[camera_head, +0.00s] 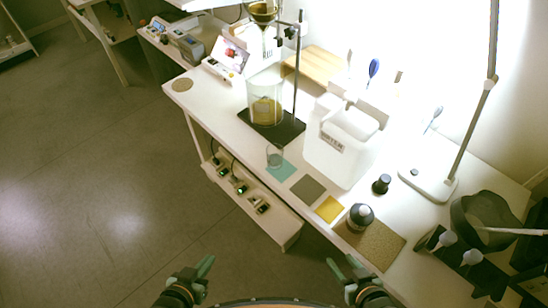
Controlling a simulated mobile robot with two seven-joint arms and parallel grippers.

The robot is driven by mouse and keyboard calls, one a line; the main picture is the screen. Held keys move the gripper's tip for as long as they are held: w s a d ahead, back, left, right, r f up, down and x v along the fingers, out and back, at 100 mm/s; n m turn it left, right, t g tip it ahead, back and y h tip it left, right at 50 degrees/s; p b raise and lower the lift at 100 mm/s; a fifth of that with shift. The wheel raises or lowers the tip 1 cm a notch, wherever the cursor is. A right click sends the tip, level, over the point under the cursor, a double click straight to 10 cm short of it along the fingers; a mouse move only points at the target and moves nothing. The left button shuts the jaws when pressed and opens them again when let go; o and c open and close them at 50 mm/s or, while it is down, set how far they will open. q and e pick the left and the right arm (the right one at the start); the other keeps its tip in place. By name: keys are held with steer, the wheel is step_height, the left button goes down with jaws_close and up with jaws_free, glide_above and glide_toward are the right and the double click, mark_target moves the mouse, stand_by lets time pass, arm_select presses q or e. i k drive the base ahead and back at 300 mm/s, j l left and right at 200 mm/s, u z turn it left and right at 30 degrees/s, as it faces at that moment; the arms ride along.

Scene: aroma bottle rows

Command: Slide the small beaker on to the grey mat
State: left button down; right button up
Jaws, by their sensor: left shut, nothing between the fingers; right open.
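The small beaker (275,158) is a clear glass standing upright near the table's front edge. Its base is at the upper left corner of the teal mat (283,172). The grey mat (308,188) lies flat and bare to the right of the teal mat, with a small gap between the two. My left gripper (208,267) is shut and empty, over the floor at the bottom of the view. My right gripper (341,266) is open and empty, in front of the table's front edge. Both are well apart from the beaker.
A yellow mat (329,209) lies right of the grey mat, then a dark-topped bottle (360,216) on a brown mat (378,247). A white water container (339,145) stands behind the mats. A large beaker (264,88) stands on a dark stand base behind the small beaker.

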mark_target(275, 152)
steer(key=i+j+z, duration=0.2)
steer(key=z, duration=0.15)
steer(key=i+j+z, duration=0.1)
steer(key=j+z, duration=0.25)
steer(key=i+j+z, duration=0.1)
steer(key=j+z, duration=0.65)
steer(key=i, duration=0.05)
